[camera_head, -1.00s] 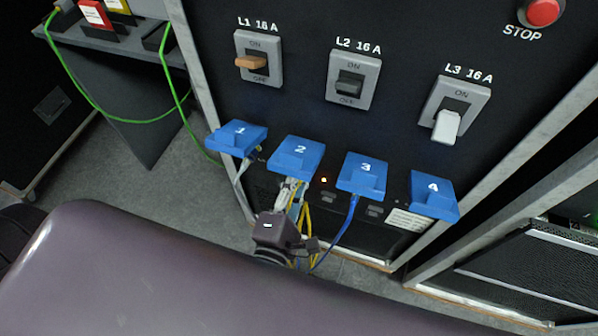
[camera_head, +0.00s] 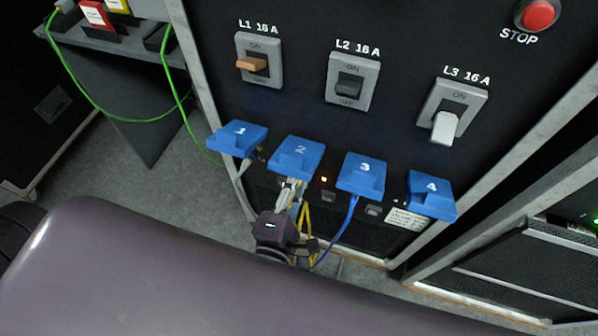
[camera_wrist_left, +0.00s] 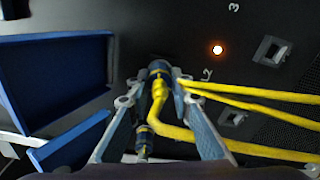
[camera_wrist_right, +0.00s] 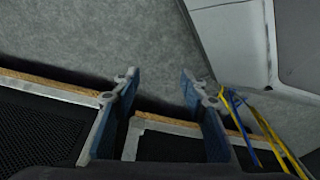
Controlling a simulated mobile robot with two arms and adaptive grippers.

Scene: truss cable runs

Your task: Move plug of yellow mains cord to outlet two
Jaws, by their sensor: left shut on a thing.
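My left gripper (camera_head: 290,190) is just below the blue cover of outlet two (camera_head: 297,157) on the black panel. In the left wrist view its fingers (camera_wrist_left: 153,92) are shut on a black plug with yellow bands (camera_wrist_left: 158,84). The yellow cord (camera_wrist_left: 190,133) bends away from it to the right. The plug's front end is close to the dark panel; I cannot tell whether it is seated in a socket. Another dark, yellow-ringed connector (camera_wrist_left: 143,138) shows lower between the fingers. My right gripper (camera_wrist_right: 157,85) is open and empty over the floor, outside the head view.
Blue covers one (camera_head: 237,139), three (camera_head: 361,176) and four (camera_head: 431,195) flank outlet two. A blue cord (camera_head: 347,225) hangs from outlet three. A grey cord hangs under outlet one. Three breaker switches and a red stop button (camera_head: 538,14) are above. Green cables hang at left.

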